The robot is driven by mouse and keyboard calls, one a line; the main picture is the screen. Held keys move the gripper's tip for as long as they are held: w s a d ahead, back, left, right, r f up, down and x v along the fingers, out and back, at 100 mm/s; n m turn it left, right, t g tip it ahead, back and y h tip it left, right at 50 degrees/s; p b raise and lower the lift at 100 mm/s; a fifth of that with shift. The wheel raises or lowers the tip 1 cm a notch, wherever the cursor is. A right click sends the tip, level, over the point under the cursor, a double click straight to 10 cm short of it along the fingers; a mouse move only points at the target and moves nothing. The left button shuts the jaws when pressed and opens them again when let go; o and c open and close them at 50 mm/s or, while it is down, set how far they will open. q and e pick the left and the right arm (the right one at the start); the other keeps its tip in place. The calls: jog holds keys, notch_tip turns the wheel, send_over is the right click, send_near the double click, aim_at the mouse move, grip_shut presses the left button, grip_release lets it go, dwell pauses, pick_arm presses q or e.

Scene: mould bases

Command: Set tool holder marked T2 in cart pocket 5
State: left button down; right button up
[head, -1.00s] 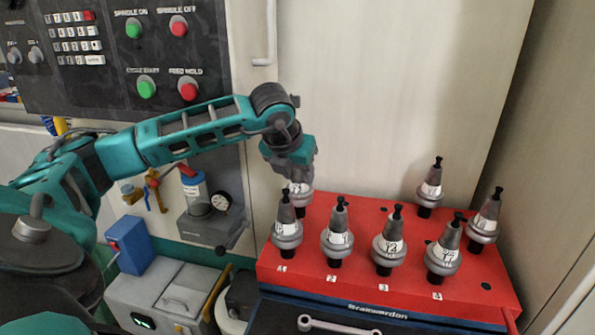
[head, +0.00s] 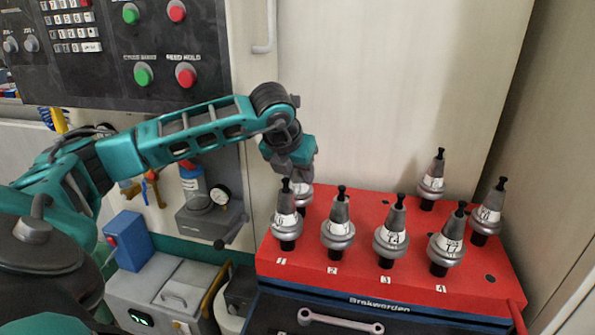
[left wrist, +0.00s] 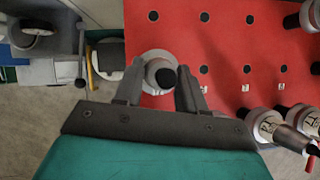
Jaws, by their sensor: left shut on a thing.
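My left gripper (head: 298,176) is over the back left of the red cart top (head: 350,275), pointing down. It is shut on a grey tool holder (head: 304,195) with a white label, partly hidden by the fingers and by the front left holder; I cannot read its label. In the left wrist view the holder (left wrist: 158,70) sits between the two fingers (left wrist: 160,82), over the red top. I cannot tell whether it is seated in a pocket. The front pockets are numbered 1 to 4; no number 5 is legible. My right gripper is not in view.
Several labelled holders stand in the front row, the nearest to my gripper being the one at pocket 1 (head: 287,222). Two more stand at the back (head: 432,185) and right (head: 486,215). Empty pocket holes show in the left wrist view (left wrist: 204,69). A machine wall rises behind the cart.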

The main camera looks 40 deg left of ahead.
pick_arm(q)
jog(key=shift+w+f, duration=0.1)
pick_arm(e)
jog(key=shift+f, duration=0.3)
pick_arm(q)
jog(key=c, duration=0.6)
grip_release()
jog(key=shift+o, duration=0.2)
jog(key=shift+s+f, duration=0.2)
jog(key=shift+f, duration=0.1)
jog(key=shift+r, duration=0.6)
jog(key=p+v, duration=0.1)
jog(key=v, duration=1.1)
jog(key=shift+s, duration=0.2)
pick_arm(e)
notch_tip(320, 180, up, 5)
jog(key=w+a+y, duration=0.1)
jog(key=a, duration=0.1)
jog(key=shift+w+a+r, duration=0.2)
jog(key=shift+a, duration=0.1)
